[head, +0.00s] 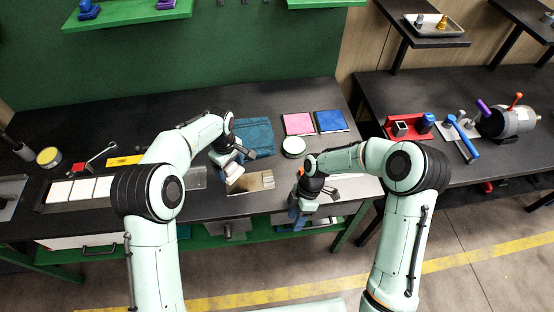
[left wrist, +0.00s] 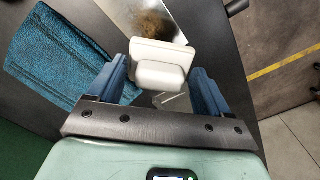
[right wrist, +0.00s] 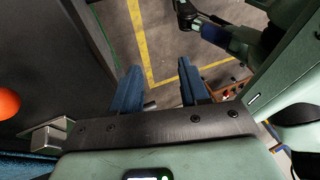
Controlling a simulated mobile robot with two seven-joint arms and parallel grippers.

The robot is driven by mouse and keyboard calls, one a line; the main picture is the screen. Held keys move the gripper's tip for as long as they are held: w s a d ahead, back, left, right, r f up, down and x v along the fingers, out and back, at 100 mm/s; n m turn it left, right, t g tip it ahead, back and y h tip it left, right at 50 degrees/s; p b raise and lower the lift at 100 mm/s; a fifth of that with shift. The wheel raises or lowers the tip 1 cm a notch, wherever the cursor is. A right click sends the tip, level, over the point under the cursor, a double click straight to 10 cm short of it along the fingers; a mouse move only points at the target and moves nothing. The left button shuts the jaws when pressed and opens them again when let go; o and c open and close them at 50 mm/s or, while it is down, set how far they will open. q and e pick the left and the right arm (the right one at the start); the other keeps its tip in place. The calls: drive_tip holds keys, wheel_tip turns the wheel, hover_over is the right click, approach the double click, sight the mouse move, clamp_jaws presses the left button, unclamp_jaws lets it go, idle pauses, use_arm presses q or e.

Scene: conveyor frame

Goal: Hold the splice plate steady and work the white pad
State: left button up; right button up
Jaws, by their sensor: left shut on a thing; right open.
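The splice plate (head: 262,181) is a flat metal plate near the front of the dark bench, with a brown stain that shows in the left wrist view (left wrist: 153,24). My left gripper (head: 231,168) is shut on the white pad (head: 235,172). In the left wrist view the pad (left wrist: 163,52) has a raised grip between the blue fingers and overlaps the plate. I cannot tell whether it touches the plate. My right gripper (head: 298,212) is open and empty, right of the plate by the bench's front edge; the right wrist view shows floor between its fingers (right wrist: 160,88).
A teal cloth (head: 254,136), a round tin (head: 293,146), a pink pack (head: 298,124) and a blue pack (head: 331,121) lie behind the plate. A tray of white blocks (head: 82,189) is at left. A second bench (head: 400,95) stands at right.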

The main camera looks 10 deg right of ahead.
sight(269, 174)
drive_tip(key=w+a+r+t, duration=0.2)
drive_tip(key=w+r, duration=0.2)
drive_tip(key=w, duration=0.5)
drive_tip(key=w+a+r+t, duration=0.2)
drive_tip(key=w+r, duration=0.1)
drive_tip(key=w, duration=0.5)
drive_tip(key=x, duration=0.7)
clamp_jaws()
